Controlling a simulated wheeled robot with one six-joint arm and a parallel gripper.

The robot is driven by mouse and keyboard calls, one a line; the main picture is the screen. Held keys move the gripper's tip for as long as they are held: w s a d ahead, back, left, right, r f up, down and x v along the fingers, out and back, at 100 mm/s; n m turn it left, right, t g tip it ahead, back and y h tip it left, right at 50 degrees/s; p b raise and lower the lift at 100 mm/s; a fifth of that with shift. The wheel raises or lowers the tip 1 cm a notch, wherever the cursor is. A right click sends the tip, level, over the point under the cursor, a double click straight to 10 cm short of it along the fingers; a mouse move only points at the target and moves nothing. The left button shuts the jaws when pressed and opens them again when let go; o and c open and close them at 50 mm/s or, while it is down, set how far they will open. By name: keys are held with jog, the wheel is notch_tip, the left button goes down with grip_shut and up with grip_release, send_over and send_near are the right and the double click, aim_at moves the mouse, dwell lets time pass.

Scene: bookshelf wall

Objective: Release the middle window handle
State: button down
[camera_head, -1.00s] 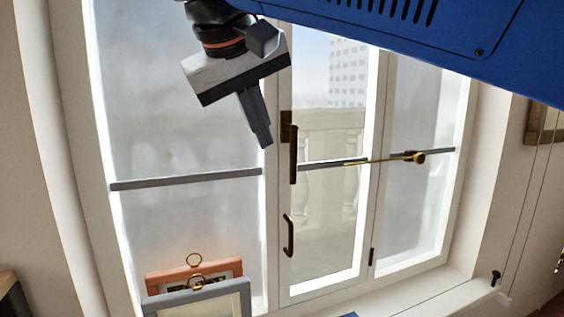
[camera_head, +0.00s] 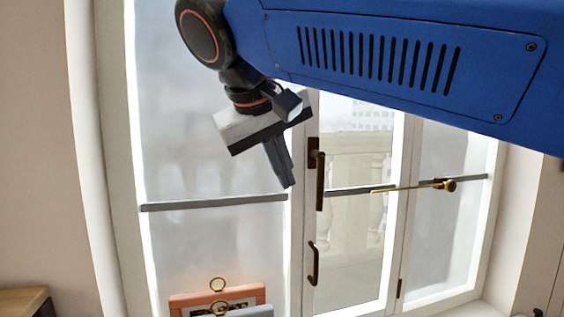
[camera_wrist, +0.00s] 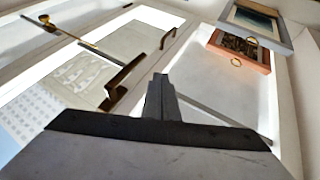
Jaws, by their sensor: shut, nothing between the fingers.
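The middle window (camera_head: 348,240) stands between two frosted side windows. Its dark bronze lever handle (camera_head: 320,180) hangs straight down from a plate on the left edge of the frame. The same handle shows in the wrist view (camera_wrist: 124,82), left of my fingers. My gripper (camera_head: 289,186) is shut and empty. Its fingertips point down, left of the handle in the head view, and appear apart from it. In the wrist view, my gripper (camera_wrist: 160,78) points toward the window's lower part. A smaller bronze pull (camera_head: 313,264) sits below the lever and also shows in the wrist view (camera_wrist: 168,38).
A brass stay rod (camera_head: 415,187) crosses the middle and right windows. Grey bars cross the panes. Picture frames, one salmon (camera_head: 180,301), lean at the lower left and also show in the wrist view (camera_wrist: 228,47). A wooden furniture edge (camera_head: 22,300) is at far left.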

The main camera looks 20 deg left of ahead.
jog(key=shift+w+d+f, duration=0.55)
jog(key=shift+w+f, duration=0.15)
jog(key=shift+w, duration=0.3)
jog(key=shift+w+d+f, duration=0.5)
jog(key=shift+w+f, duration=0.15)
jog(key=shift+w, duration=0.35)
jog(key=shift+w+d+f, duration=0.55)
jog(key=shift+w+f, duration=0.15)
jog(key=shift+w, duration=0.3)
jog(key=shift+w+f, duration=0.1)
jog(key=shift+w, duration=0.05)
